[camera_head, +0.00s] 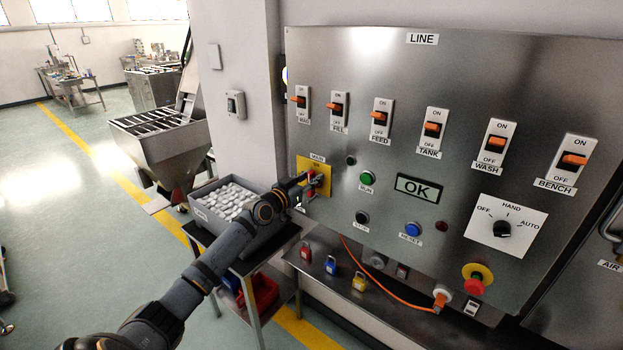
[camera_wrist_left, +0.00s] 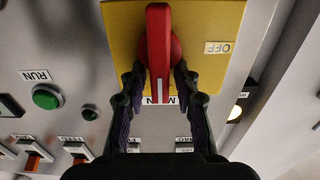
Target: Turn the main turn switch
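The main turn switch is a red handle (camera_head: 312,183) on a yellow plate (camera_head: 325,170), at the lower left of the steel LINE panel. In the left wrist view, which is upside down, the red handle (camera_wrist_left: 160,50) stands upright in the picture with its white line at the lower end, beside the MAIN label. An OFF label sits on the yellow plate (camera_wrist_left: 213,20). My left gripper (camera_head: 308,184) is at the switch. In the left wrist view its fingers (camera_wrist_left: 160,85) are apart, one on each side of the handle's lower end, with a gap at the left finger. My right gripper is out of view.
Rocker switches, a green RUN button (camera_head: 367,178), a blue RESET button (camera_head: 413,229) and a rotary selector (camera_head: 502,229) share the panel. A red emergency stop (camera_head: 476,281) sits low right.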

